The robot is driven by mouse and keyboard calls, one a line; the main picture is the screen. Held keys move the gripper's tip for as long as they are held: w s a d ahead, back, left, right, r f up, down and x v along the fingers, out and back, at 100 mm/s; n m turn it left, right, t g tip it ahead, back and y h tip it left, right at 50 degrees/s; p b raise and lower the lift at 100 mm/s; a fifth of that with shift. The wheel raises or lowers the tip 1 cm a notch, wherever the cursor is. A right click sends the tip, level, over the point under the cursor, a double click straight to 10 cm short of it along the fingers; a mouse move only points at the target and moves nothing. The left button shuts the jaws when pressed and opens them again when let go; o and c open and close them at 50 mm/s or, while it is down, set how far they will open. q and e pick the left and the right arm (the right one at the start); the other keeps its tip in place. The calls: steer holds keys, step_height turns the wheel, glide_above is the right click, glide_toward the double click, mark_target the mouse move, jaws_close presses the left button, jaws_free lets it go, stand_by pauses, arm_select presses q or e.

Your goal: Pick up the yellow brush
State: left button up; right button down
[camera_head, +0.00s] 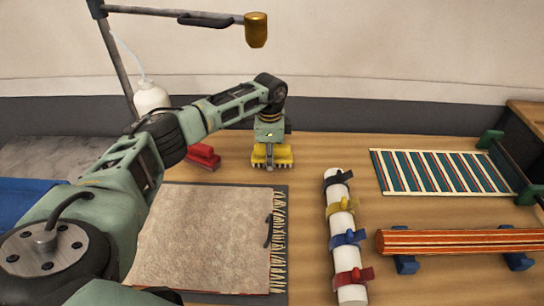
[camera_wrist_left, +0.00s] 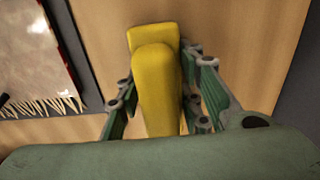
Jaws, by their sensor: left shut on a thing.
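The yellow brush (camera_head: 285,156) stands on the wooden table near its back edge, behind the rug's fringed end. My left gripper (camera_head: 269,155) points straight down over it and is shut on it. In the left wrist view the yellow brush (camera_wrist_left: 158,85) lies between the two green fingers of my left gripper (camera_wrist_left: 165,100), with a finger against each side. I cannot tell whether the brush touches the table or is slightly raised. My right gripper is in neither view.
A red brush (camera_head: 203,156) lies left of the yellow one. A fringed rug (camera_head: 205,235) lies in front. A white roll with coloured clamps (camera_head: 341,205), a striped roll (camera_head: 460,241) and a striped rack (camera_head: 440,172) are to the right. A white bottle (camera_head: 150,98) stands behind my arm.

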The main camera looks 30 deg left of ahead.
arm_select(q)
steer(key=shift+r, duration=0.6)
step_height(320, 180, up, 2)
steer(key=shift+r+b, duration=0.25)
steer(key=shift+b, duration=0.4)
steer(key=shift+s+d+r+b, duration=0.4)
steer(key=shift+s+d+r, duration=0.3)
steer(key=shift+d+r, duration=0.85)
steer(key=shift+s+d+r+b, duration=0.35)
steer(key=shift+s+d+r, duration=0.45)
steer(key=shift+d, duration=1.3)
steer(key=shift+s+d+r+b, duration=0.4)
steer(key=shift+s+d+r, duration=0.15)
steer(key=shift+d+r, duration=1.05)
steer(key=shift+d+f, duration=0.25)
